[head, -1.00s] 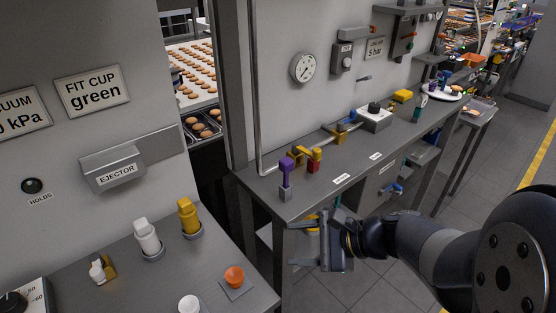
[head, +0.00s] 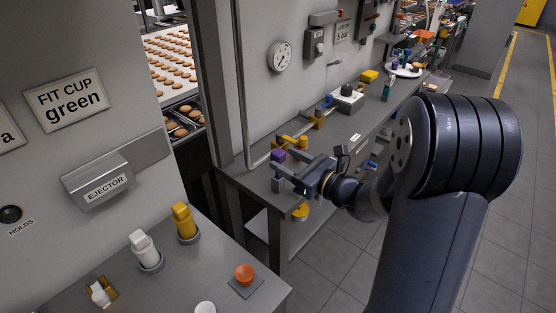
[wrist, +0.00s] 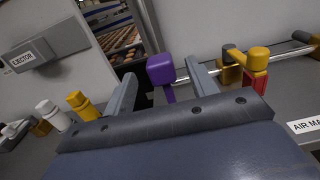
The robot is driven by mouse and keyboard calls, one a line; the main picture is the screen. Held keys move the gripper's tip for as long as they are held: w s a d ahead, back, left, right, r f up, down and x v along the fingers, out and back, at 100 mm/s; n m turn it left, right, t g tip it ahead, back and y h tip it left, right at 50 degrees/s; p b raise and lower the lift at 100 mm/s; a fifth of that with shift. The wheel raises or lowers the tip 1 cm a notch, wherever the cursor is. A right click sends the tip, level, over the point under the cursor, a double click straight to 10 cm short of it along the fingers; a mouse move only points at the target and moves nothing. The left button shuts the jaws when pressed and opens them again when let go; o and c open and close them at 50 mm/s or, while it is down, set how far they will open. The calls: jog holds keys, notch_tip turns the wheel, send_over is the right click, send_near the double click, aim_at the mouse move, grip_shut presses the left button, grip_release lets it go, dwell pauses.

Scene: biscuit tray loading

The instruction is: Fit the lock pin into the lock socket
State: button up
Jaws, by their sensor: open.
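A purple-headed upright piece (head: 278,156), which looks like the lock pin, stands at the near left corner of the wall bench. In the wrist view its purple head (wrist: 160,68) shows between and beyond my two fingers, with a thin purple stem below. My gripper (head: 277,174) is open and empty, level with the bench corner, its fingers pointing at the purple piece. It also shows in the wrist view (wrist: 163,88). The stem's foot is hidden by my gripper. A yellow handle (wrist: 259,54) with a red block (wrist: 254,82) stands to the right; I cannot tell whether this is the lock socket.
A pipe with yellow fittings (head: 319,119) runs along the bench to a white box (head: 348,100).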

aim_at(273, 153)
jog(key=shift+p+x, duration=0.9)
jog(key=shift+x, duration=1.85)
jog(key=shift+d+f, duration=0.1)
jog(key=shift+f, duration=0.1)
jog(key=c, duration=1.1)
